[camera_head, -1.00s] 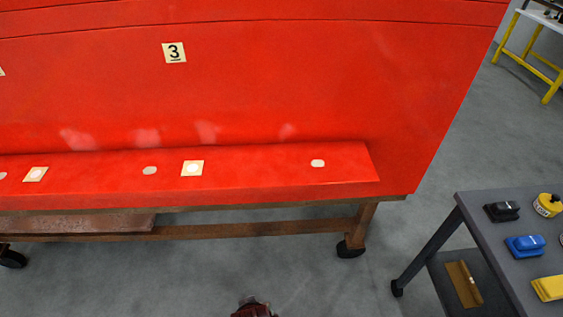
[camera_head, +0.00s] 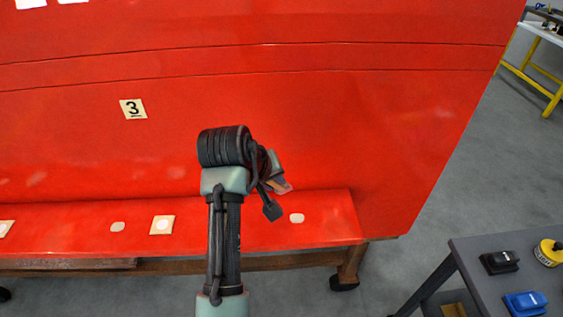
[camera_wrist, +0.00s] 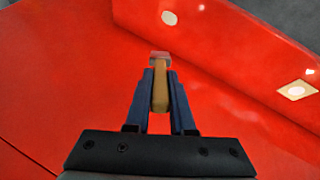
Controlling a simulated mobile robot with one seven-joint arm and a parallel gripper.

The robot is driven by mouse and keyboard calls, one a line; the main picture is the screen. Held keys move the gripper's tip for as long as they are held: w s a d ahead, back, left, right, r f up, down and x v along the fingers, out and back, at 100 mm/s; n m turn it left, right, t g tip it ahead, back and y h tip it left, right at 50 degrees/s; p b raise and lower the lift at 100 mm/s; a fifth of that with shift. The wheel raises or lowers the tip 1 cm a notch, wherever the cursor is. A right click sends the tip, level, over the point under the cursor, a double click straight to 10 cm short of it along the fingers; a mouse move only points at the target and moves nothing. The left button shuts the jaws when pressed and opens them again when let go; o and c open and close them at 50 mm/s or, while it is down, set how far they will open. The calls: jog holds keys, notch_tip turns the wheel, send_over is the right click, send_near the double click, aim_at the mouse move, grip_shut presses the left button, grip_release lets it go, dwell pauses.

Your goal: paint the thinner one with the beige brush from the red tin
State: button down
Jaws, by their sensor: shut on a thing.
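My gripper (camera_wrist: 160,80) is shut on a brush with a beige handle (camera_wrist: 160,92). The brush's pinkish-grey end (camera_wrist: 160,57) points away from me, over the red nosecone (camera_wrist: 70,80). In the head view the brush end (camera_head: 283,187) shows partly beside my wrist, in front of the red nosecone (camera_head: 400,130). Bare pale round patches lie on its lower ledge: a left patch (camera_head: 118,226) and a right patch (camera_head: 297,218). Between them is a patch framed by a beige square (camera_head: 162,225). I cannot tell which is thinner, or whether the brush touches anything. No red tin is in view.
A dark cart (camera_head: 470,262) at the lower right carries a black block (camera_head: 499,262), a blue block (camera_head: 525,303) and a yellow tin (camera_head: 549,252). A yellow-legged table (camera_head: 540,60) stands far right. Grey floor is clear between nosecone and cart.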

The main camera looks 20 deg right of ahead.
jog(key=shift+d+r, duration=0.1)
jog(key=shift+r, duration=0.15)
jog(key=shift+s+f+b, duration=0.1)
jog(key=shift+f+b, duration=0.4)
jog(key=shift+b, duration=0.25)
notch_tip(320, 180, down, 4)
jog(key=b, duration=0.3)
jog(key=shift+r, duration=0.15)
